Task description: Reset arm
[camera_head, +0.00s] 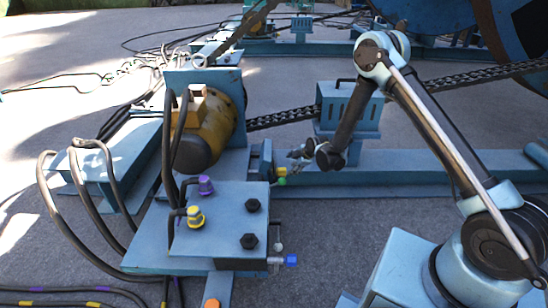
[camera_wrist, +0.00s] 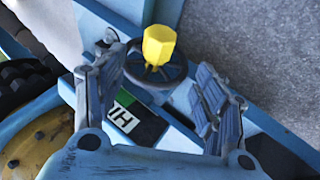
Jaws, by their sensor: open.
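My arm reaches from the lower right to the machine in the head view. My gripper (camera_head: 297,161) is beside the right side of the blue machine, near a small yellow and green fitting (camera_head: 281,176). In the wrist view my gripper (camera_wrist: 160,68) is open, with a finger at each side and nothing held. A yellow knob (camera_wrist: 159,44) on a dark handwheel (camera_wrist: 172,72) shows between and beyond the fingertips. I cannot tell whether the fingers touch the wheel.
A yellow motor (camera_head: 205,130) stands left of my gripper. A blue valve box (camera_head: 222,220) with yellow and purple caps and black hoses (camera_head: 62,225) is in front. A chain (camera_head: 290,113) and a blue beam (camera_head: 400,165) run to the right. Grey floor (camera_head: 335,225) is open before the beam.

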